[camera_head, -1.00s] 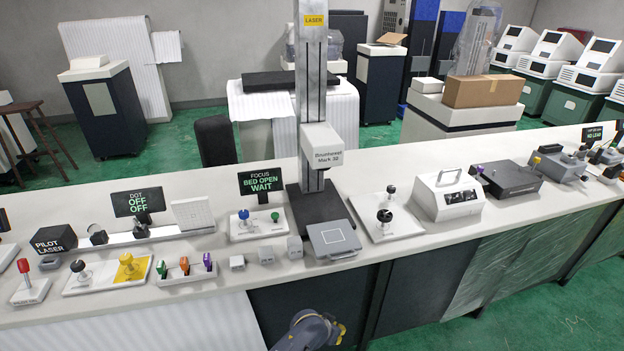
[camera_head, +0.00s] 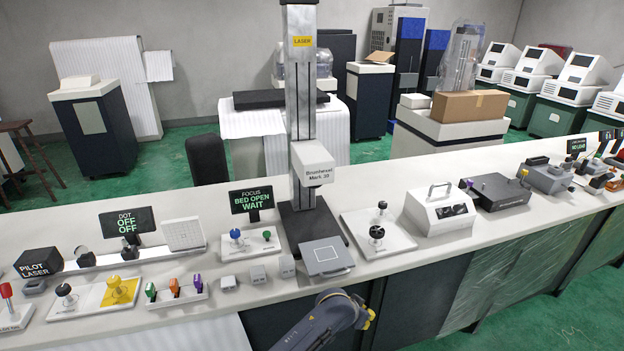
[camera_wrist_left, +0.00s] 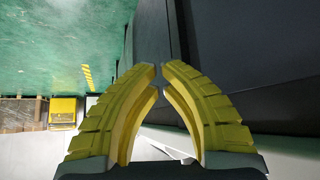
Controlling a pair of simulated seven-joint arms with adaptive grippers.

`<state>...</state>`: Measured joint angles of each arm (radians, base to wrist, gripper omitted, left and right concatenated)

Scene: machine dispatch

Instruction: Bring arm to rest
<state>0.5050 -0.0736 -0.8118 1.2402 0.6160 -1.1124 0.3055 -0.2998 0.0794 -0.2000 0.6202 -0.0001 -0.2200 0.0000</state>
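One of my arms, which I take to be the left, shows at the bottom middle of the head view, with its yellow-fingered gripper (camera_head: 370,316) at the front of the bench. In the left wrist view, my left gripper (camera_wrist_left: 160,70) has its two yellow fingers drawn together. The tips are nearly touching, with a thin gap and nothing held between them. My right gripper is not in view.
The long white bench (camera_head: 370,278) is just beyond my arm. Near its edge are the laser's grey plate (camera_head: 327,258), a knob panel (camera_head: 378,236) and a rack of coloured clips (camera_head: 176,296). Green floor (camera_head: 545,325) is clear at lower right.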

